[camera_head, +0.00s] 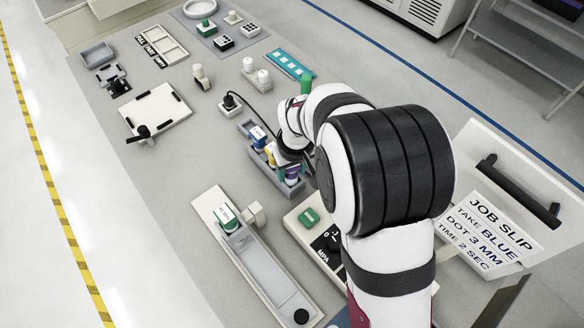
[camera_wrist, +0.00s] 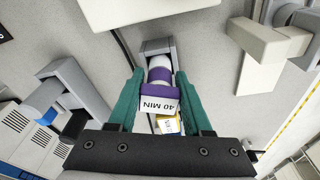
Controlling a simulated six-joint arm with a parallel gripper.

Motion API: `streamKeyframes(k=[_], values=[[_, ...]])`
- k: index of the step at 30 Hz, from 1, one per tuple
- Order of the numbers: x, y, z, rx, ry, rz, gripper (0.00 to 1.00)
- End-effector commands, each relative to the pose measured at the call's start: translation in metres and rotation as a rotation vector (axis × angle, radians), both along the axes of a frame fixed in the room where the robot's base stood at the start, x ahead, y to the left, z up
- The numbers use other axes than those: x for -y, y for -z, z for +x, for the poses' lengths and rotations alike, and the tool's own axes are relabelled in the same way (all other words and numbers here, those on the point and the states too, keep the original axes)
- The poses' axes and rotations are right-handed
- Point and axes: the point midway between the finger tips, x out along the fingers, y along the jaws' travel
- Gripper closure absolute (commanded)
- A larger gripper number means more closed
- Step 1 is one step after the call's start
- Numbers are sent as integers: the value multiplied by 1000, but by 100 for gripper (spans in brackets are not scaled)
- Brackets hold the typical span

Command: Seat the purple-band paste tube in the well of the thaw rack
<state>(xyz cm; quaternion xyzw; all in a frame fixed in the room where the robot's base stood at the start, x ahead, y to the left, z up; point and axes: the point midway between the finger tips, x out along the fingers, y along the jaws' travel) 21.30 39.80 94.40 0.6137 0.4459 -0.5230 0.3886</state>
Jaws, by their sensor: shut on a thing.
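The purple-band paste tube (camera_wrist: 160,76) is white with purple bands and a "40 MIN" tag (camera_wrist: 158,106). My gripper (camera_wrist: 157,88) has its green fingers shut on both sides of it. In the head view the purple-band tube (camera_head: 291,172) and my gripper (camera_head: 290,178) are at the near end of the grey thaw rack (camera_head: 299,191). The rack's grey end (camera_wrist: 157,46) shows just beyond the tube in the wrist view. I cannot tell how deep the tube sits; its lower end and the well are hidden.
A blue-banded tube (camera_head: 257,136) and a yellow-banded tube (camera_head: 271,152) stand in the same rack row. A long grey fixture (camera_head: 262,268) with a green-topped block lies nearer. A job slip (camera_head: 492,232) reading "TAKE BLUE" is at the right. Bare bench lies left of the rack.

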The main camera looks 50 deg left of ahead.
Motion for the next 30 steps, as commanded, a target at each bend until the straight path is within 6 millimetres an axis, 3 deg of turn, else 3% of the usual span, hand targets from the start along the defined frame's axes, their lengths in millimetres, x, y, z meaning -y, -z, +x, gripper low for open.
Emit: streamKeyframes(k=[21,22,27,30], values=[[0,15,0,0,0,0,100],[0,15,0,0,0,0,47],[0,15,0,0,0,0,16],[0,15,0,0,0,0,16]])
